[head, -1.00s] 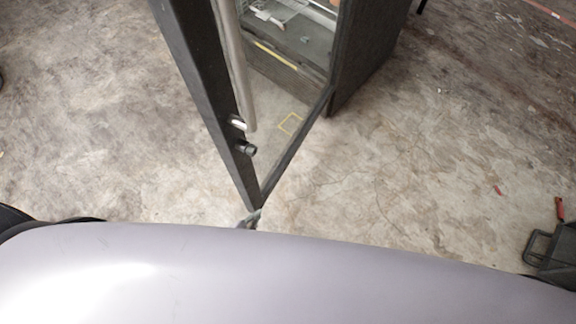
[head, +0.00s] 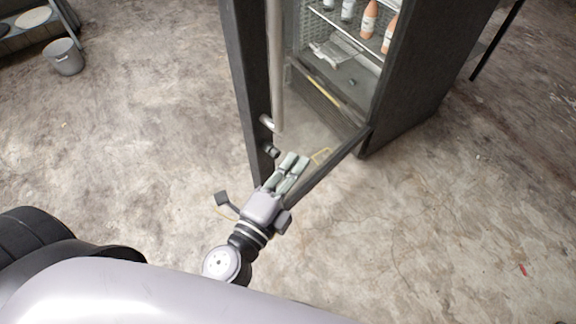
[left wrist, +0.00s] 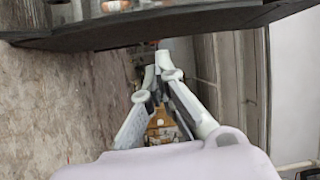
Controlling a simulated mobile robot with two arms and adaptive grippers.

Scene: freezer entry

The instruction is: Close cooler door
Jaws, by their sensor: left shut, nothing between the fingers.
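The cooler (head: 415,85) stands at the upper right in the head view, with its dark-framed glass door (head: 246,60) standing open towards me. The door's long grey handle (head: 276,75) runs down the frame. My left gripper (head: 292,163) is at the door's lower near corner, overlapping the frame and glass in the picture; I cannot tell whether it touches. In the left wrist view, the fingertips (left wrist: 162,68) are together with nothing between them, below a dark bar that seems to be part of the door frame. My right gripper is not seen.
Bottles (head: 369,20) and a white item stand on shelves inside the cooler. A grey bucket (head: 65,57) stands at the far left beside a low rack (head: 30,35). The concrete floor left and right of the door is clear.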

